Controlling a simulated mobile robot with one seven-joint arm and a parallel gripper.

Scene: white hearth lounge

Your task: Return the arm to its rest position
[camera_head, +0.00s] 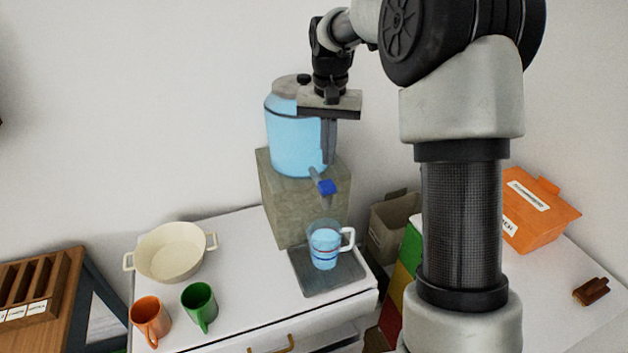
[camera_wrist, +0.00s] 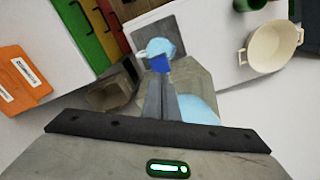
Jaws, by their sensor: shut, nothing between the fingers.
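My gripper (camera_head: 329,160) points down in front of the blue water dispenser (camera_head: 288,135), above its spout with the blue tap (camera_head: 326,187). The gripper is shut and empty. In the wrist view my gripper (camera_wrist: 161,75) shows its fingers together, with the blue tap (camera_wrist: 158,64) just beyond their tips in the picture. Whether the fingers touch the tap cannot be told. Below the spout a clear mug (camera_head: 324,248) holding blue water stands upright on a grey tray (camera_head: 312,287). The dispenser stands on a stone-like block (camera_head: 287,209). My arm is raised and bent over the counter.
A cream two-handled pot (camera_head: 170,253), an orange mug (camera_head: 149,318) and a green mug (camera_head: 199,305) stand on the white counter (camera_head: 240,240). An open bin (camera_head: 390,225) is right of the block. An orange box (camera_head: 540,209) lies farther right. The wall is close behind.

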